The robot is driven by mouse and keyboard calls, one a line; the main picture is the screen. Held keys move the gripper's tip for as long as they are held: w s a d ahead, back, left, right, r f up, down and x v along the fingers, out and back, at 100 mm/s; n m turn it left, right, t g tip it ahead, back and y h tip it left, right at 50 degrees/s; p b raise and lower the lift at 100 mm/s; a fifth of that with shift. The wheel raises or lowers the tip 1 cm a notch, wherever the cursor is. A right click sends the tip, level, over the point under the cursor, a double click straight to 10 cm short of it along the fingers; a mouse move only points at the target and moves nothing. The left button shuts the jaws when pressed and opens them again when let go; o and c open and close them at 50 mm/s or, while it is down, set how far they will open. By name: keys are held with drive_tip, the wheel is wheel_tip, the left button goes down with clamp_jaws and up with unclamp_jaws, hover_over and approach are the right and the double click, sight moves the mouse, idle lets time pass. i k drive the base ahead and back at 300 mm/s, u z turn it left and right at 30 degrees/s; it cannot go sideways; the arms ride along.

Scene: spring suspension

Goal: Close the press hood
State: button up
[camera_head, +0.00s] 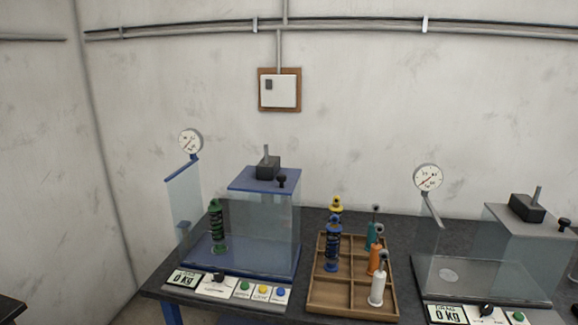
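The blue press on the left has a blue base (270,268) and a clear hood with a blue top (240,181). The hood stands over the right part of the base, with a black knob (282,179) on its top. A green spring (216,228) stands upright on the left part of the base, which looks uncovered. A second, grey press on the right has a grey base (515,290) and a clear hood with a grey top (505,215), also toward its right side. My gripper is not in view.
A wooden tray (316,297) between the presses holds several coloured springs and shock absorbers. Dial gauges stand at the left press (190,141) and the right press (428,177). Displays and buttons line the fronts. Dark table (400,228) shows behind the tray.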

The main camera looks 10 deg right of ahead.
sight(270, 178)
drive_tip(key=z, duration=0.05)
drive_tip(key=k, duration=0.25)
drive_tip(key=u, duration=0.2)
drive_tip(key=i, duration=0.95)
drive_tip(key=u, duration=4.25)
drive_tip(key=i, duration=0.05)
drive_tip(key=z, duration=3)
